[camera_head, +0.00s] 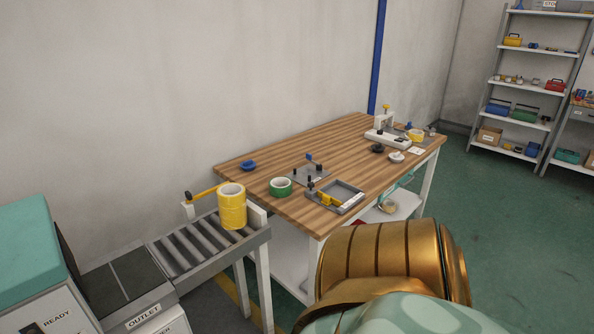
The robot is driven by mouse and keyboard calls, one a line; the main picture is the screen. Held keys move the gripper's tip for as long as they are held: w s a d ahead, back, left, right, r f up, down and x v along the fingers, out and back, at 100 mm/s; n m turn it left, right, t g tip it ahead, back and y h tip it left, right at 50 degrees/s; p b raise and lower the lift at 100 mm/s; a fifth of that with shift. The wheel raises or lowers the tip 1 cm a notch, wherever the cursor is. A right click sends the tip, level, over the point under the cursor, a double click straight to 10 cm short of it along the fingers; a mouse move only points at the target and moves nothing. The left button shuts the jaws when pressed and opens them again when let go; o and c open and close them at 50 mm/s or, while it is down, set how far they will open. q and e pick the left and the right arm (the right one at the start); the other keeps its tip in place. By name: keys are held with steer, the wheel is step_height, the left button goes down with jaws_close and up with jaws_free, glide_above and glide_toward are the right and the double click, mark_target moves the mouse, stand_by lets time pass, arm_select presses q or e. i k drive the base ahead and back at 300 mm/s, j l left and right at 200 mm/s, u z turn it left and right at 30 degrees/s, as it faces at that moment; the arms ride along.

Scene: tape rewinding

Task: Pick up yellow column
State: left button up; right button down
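The yellow column (232,208) stands upright at the far end of the roller conveyor, beside the corner of the wooden table. It looks like a stack of yellow tape rolls with a pale hollow core at the top. Neither of my grippers is in view. A gold and pale green part of my own body fills the bottom right, well apart from the yellow column.
The roller conveyor (186,249) leads from a machine marked OUTLET at lower left. The wooden table (255,178) holds a green tape roll (281,187), a blue ring (248,165), a grey tray (350,205) and a white device (387,139). Shelves (530,89) stand at right; green floor is clear there.

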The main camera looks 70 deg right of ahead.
mark_target(231, 198)
steer(key=z, duration=1.85)
